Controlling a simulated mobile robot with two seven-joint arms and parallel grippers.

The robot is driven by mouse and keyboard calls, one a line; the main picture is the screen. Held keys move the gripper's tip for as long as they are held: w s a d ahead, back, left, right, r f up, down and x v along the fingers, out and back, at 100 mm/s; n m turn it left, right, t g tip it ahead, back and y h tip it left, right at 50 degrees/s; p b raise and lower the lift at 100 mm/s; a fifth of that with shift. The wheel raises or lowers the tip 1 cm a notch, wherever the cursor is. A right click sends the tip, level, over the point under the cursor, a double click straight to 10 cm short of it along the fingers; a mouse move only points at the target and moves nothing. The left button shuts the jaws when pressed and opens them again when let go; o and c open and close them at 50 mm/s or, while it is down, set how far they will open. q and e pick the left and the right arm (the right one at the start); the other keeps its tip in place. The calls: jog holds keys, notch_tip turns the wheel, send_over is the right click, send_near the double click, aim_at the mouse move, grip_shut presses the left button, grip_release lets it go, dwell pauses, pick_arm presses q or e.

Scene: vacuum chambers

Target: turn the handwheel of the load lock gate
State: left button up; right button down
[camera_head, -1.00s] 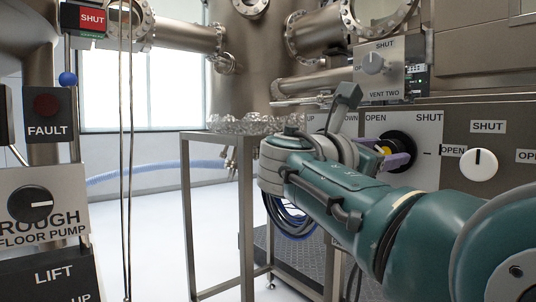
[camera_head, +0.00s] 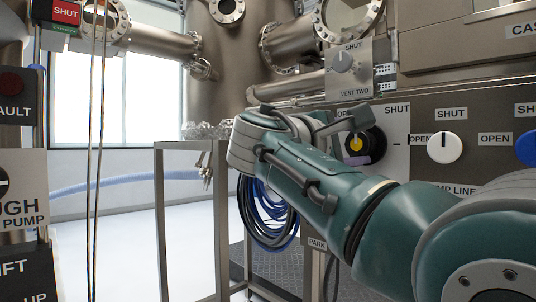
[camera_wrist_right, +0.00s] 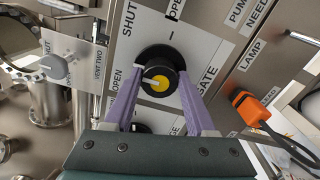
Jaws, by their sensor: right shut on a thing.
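The handwheel (camera_head: 376,140) is a round black knob with a yellow centre, on a pale panel marked OPEN and SHUT. In the right wrist view the handwheel (camera_wrist_right: 163,60) sits between the two purple fingers of my right gripper (camera_wrist_right: 162,84), and the panel reads GATE. A white line on the hub points left in that view. My right gripper (camera_head: 356,159) is shut on the handwheel; in the head view my own arm hides much of it. My left gripper is in no view.
A white knob (camera_head: 445,147) and a blue knob (camera_head: 528,148) are to the right. The VENT TWO knob (camera_head: 342,62) is above left. An orange-ended cabled thing (camera_wrist_right: 250,107) is near the wheel in the wrist view. A metal stand (camera_head: 160,215) is at left, with open floor beyond.

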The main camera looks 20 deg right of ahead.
jog(key=m+b, duration=0.1)
jog(key=m, duration=0.1)
jog(key=m+b, duration=0.2)
jog(key=shift+f+m, duration=0.3)
jog(key=shift+f, duration=0.1)
jog(key=m+b, duration=0.3)
jog(key=m, duration=0.2)
jog(key=shift+m+b, duration=0.3)
jog(key=m+b, duration=0.2)
jog(key=m, duration=0.2)
jog(key=shift+w, duration=0.1)
jog(key=shift+m+b, duration=0.8)
jog(key=shift+m, duration=1.2)
jog(key=shift+c, duration=1.1)
grip_release()
jog(key=shift+r, duration=0.15)
jog(key=shift+a, duration=0.1)
jog(key=p+v, duration=0.1)
jog(key=v, duration=0.8)
jog(key=shift+a+p, duration=0.4)
